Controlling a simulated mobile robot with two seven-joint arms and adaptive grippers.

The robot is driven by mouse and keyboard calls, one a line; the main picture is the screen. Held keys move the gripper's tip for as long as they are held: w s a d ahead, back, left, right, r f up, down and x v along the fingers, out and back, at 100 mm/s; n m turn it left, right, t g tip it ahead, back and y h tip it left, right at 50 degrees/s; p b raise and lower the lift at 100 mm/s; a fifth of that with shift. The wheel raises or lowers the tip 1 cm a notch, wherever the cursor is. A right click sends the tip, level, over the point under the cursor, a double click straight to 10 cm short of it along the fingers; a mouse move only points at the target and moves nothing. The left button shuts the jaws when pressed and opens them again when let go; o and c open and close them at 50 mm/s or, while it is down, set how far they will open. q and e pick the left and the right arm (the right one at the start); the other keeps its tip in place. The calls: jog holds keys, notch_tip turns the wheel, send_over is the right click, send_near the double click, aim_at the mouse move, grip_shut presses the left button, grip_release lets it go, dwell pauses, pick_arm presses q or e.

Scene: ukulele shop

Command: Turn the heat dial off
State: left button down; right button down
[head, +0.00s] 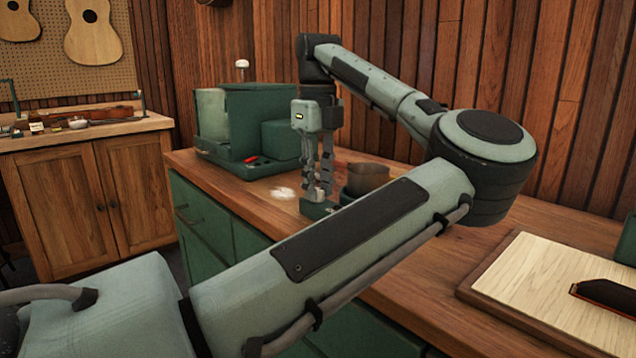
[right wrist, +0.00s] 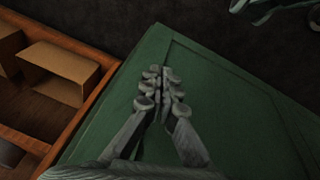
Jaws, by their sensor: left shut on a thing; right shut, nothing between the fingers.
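A small green heater base (head: 317,209) sits on the wooden bench, with a dark pot (head: 367,178) just to its right, partly hidden by my left arm. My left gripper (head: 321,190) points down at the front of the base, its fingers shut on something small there. This appears to be the heat dial, which the fingers cover, so its setting cannot be seen. My right gripper (right wrist: 163,95) is shut and empty in the right wrist view, in front of a plain green panel (right wrist: 215,105).
A large green machine (head: 250,120) stands behind the left gripper. A pale patch (head: 283,192) lies on the bench (head: 400,270). A pale board (head: 555,285) with a dark tool (head: 603,296) is at right. The right wrist view shows an open wooden compartment (right wrist: 88,115) holding a box (right wrist: 62,68).

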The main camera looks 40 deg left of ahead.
aim_at(318, 189)
pick_arm(q)
jog(key=n, duration=0.4)
jog(key=shift+n, duration=2.4)
jog(key=c, duration=1.6)
grip_release()
notch_tip(318, 189, up, 12)
jog(key=shift+r, duration=0.1)
